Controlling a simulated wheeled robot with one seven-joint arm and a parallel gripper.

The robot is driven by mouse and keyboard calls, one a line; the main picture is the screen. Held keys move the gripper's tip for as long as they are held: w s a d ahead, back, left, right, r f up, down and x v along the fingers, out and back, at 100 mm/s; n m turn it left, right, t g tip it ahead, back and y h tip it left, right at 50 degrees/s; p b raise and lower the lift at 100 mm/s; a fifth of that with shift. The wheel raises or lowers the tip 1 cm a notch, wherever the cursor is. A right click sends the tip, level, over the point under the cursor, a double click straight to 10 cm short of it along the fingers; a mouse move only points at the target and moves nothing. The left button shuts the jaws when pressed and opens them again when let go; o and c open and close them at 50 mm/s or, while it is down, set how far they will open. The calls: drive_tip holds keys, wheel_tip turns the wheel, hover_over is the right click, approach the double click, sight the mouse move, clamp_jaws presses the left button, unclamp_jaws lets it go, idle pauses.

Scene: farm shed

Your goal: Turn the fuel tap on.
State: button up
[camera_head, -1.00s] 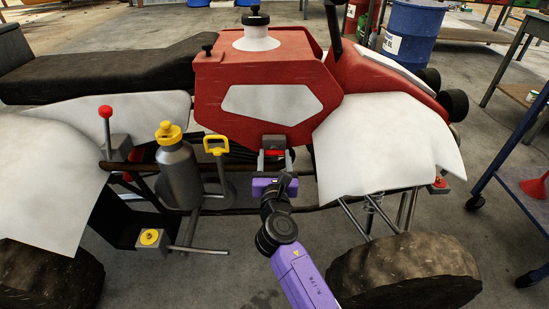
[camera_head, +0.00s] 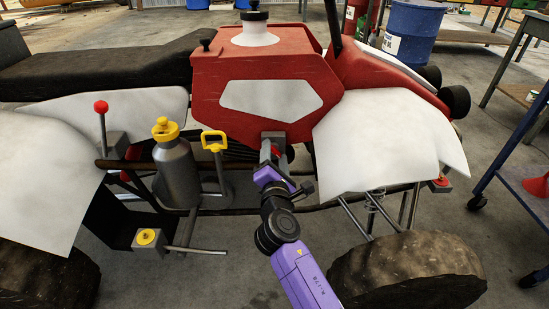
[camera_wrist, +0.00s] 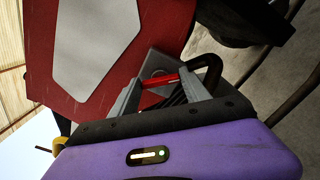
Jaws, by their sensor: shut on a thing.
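The fuel tap has a small red lever (camera_wrist: 160,80) and a grey body (camera_wrist: 152,64), under the red fuel tank (camera_head: 265,85) of the quad bike. My gripper (camera_wrist: 158,88) is shut on the red lever, with one grey finger on each side of it. In the head view my purple gripper (camera_head: 268,158) reaches up to the tap's grey block (camera_head: 272,136) from below, tilted. The fingers and wrist hide most of the lever there.
A yellow-handled part (camera_head: 213,142) and a grey bottle with a yellow cap (camera_head: 175,165) stand left of my gripper. A white fender (camera_head: 385,140) lies close on the right, above the front tyre (camera_head: 410,275). A red-knobbed lever (camera_head: 101,108) is farther left.

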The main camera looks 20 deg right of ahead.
drive_tip(key=m, duration=0.1)
drive_tip(key=m+b, duration=0.1)
drive_tip(key=m, duration=0.1)
drive_tip(key=m+b, duration=0.1)
drive_tip(key=shift+f+m, duration=0.25)
drive_tip(key=shift+m, duration=0.05)
drive_tip(key=shift+m+b, duration=0.75)
drive_tip(key=shift+m, duration=0.85)
drive_tip(key=shift+s, duration=0.1)
drive_tip(key=o, duration=1.4)
drive_tip(key=shift+r, duration=0.1)
drive_tip(key=shift+p+v, duration=1.05)
drive_tip(key=shift+v, duration=2.85)
drive_tip(key=shift+m, duration=0.3)
